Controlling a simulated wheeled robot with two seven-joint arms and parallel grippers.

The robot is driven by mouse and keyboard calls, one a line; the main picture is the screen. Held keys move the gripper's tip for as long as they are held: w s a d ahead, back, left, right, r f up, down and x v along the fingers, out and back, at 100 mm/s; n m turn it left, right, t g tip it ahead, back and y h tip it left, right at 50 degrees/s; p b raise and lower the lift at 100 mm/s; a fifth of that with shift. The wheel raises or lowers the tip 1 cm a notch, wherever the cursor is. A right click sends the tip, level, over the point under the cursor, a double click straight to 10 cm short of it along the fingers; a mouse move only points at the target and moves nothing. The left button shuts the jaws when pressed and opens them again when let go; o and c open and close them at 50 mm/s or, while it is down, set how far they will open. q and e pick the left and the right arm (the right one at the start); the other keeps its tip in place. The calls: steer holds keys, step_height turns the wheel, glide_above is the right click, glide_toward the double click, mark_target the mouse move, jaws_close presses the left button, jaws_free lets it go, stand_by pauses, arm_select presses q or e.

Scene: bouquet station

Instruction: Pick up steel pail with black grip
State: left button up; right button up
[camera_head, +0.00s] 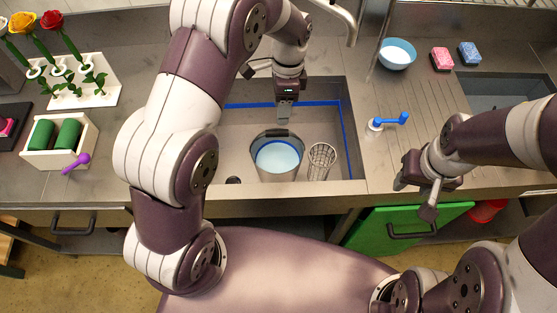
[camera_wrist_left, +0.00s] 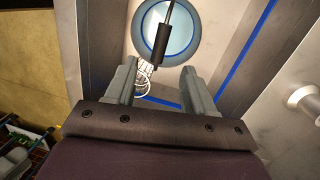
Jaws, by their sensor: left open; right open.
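The steel pail (camera_head: 277,167) stands upright in the sink basin and holds pale blue water. Its black grip (camera_head: 277,134) shows at the far side of the rim, just below my left gripper (camera_head: 284,112). In the left wrist view the pail (camera_wrist_left: 143,32) is ahead, and the black grip (camera_wrist_left: 162,42) on its thin handle points in between the two fingers of my left gripper (camera_wrist_left: 155,85). The fingers are open and apart from the grip. My right gripper (camera_head: 416,178) is open over the counter's front edge, well to the right of the pail.
A wire mesh cup (camera_head: 321,161) stands right beside the pail in the sink (camera_head: 220,150). A blue bowl (camera_head: 397,54) and sponges (camera_head: 441,58) lie at the back.

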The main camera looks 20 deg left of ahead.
mark_target(277, 131)
arm_select(q)
steer(key=f+b, duration=0.1)
steer(key=f, duration=0.1)
steer(key=f+b, duration=0.1)
steer(key=f, duration=0.1)
steer(key=s+a+f+b, duration=0.1)
steer(key=f, duration=0.3)
steer(key=s+f, duration=0.1)
steer(key=f, duration=0.1)
steer(key=shift+d+f, duration=0.1)
steer(key=shift+f, duration=0.6)
jaws_close()
arm_select(e)
steer(key=f, duration=0.4)
steer(key=shift+a+f, duration=0.2)
steer(key=shift+a, duration=0.1)
arm_select(q)
steer(key=shift+w+r, duration=0.1)
steer(key=shift+r, duration=0.05)
